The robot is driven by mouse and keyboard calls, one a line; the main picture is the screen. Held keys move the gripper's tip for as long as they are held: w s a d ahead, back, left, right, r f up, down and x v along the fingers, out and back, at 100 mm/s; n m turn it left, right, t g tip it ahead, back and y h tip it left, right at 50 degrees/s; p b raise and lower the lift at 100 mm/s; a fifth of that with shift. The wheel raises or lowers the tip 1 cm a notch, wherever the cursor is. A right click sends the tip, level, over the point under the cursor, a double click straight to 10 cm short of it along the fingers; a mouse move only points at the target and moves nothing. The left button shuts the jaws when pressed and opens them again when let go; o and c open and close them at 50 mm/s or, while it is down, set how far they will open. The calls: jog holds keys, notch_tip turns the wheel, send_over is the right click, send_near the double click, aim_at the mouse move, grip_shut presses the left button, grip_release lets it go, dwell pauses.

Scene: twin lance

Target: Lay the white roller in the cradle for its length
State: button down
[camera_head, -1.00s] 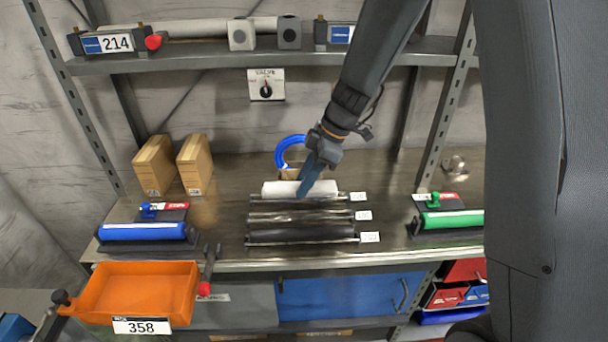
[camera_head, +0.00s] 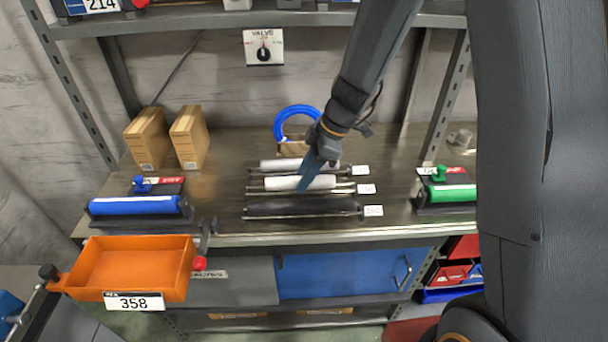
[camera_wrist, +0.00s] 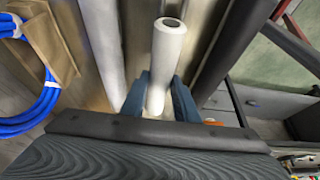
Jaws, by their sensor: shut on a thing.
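My gripper (camera_head: 316,182) is shut on the white roller (camera_head: 291,183), near its right part in the head view. The roller lies level, parallel to the cradles, at the middle cradle (camera_head: 344,188); whether it touches the rails I cannot tell. In the wrist view my gripper's blue fingers (camera_wrist: 160,98) flank the roller (camera_wrist: 167,52), whose hollow end faces up in the picture. A pale roller (camera_head: 272,165) lies in the back cradle and a dark roller (camera_head: 300,207) in the front one. White tags stand at the cradles' right ends, too small to read.
A blue coil (camera_head: 283,122) and brown box stand behind the cradles. Two cardboard boxes (camera_head: 189,138) stand at the back left. Blue (camera_head: 135,205) and green (camera_head: 450,193) roller units flank the cradles. An orange tray (camera_head: 130,265) juts out at the front left.

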jog(key=shift+f, duration=0.15)
jog(key=c, duration=1.3)
grip_release()
jog(key=shift+b+v, duration=1.1)
jog(key=shift+v, duration=2.8)
jog(key=s+d+m, duration=0.2)
jog(key=s+d+f+m+h, duration=0.1)
jog(key=s+m, duration=0.1)
jog(key=m, duration=0.1)
jog(key=s+d+m+h, duration=0.1)
jog(key=s+d+m, duration=0.1)
jog(key=s, duration=0.1)
jog(key=shift+d+f+m, duration=0.15)
jog(key=shift+d+m, duration=0.15)
jog(key=shift+m, duration=0.1)
jog(key=s+d+f+m+t+h, duration=0.1)
jog(key=s+d+m+h, duration=0.1)
jog(key=s+d+m, duration=0.3)
jog(key=shift+s+d+m+h, duration=0.15)
jog(key=shift+s+m+h, duration=0.25)
jog(key=shift+s+m, duration=1.5)
